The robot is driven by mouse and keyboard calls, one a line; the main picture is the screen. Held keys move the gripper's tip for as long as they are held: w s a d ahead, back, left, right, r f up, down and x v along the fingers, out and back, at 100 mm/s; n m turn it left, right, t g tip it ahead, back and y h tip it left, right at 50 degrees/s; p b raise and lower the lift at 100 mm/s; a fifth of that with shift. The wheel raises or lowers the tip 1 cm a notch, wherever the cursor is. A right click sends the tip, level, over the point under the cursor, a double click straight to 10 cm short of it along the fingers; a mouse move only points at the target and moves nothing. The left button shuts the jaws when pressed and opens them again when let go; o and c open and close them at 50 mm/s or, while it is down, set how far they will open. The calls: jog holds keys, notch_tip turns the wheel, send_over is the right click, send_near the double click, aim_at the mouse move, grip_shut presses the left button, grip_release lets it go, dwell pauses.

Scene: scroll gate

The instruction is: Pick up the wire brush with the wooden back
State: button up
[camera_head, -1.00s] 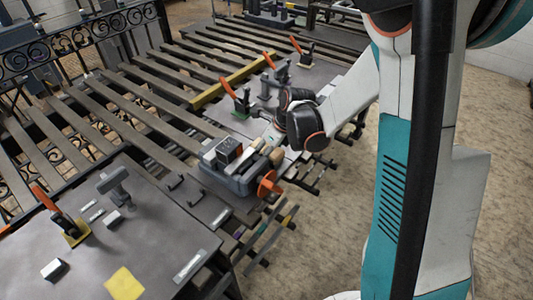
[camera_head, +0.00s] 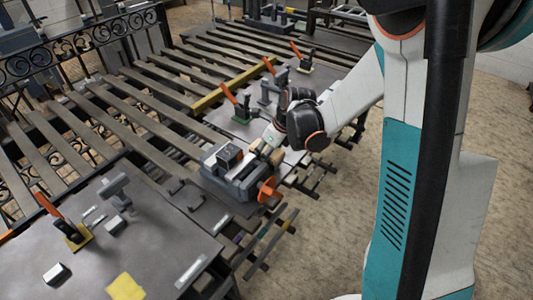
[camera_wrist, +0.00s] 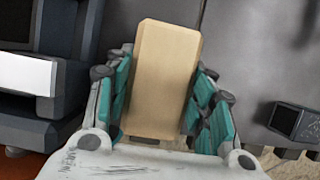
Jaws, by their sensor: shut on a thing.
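The wire brush's pale wooden back (camera_wrist: 165,75) fills the middle of the wrist view, standing lengthwise between my fingers. My gripper (camera_wrist: 162,90) has its teal finger pads against both long sides of the wood. The bristles are hidden from the wrist camera. In the head view my gripper (camera_head: 271,140) is low beside the grey vise with the orange handwheel. A small tan patch of the brush (camera_head: 266,150) shows just under it. I cannot tell whether the brush still touches what is below.
The grey vise (camera_head: 238,182) has an orange handwheel (camera_head: 269,189) toward the floor side. A dark block (camera_head: 229,156) sits on it. Orange-handled clamps (camera_head: 240,108) stand behind my gripper. A slatted metal gate (camera_head: 135,95) spans the bench. A yellow pad (camera_head: 125,287) lies on the front table.

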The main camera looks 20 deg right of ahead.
notch_tip(320, 180, up, 18)
jog(key=p, duration=0.5)
jog(key=shift+r, duration=0.2)
jog(key=o, duration=0.4)
jog(key=shift+c, duration=0.8)
jog(key=shift+p, duration=0.4)
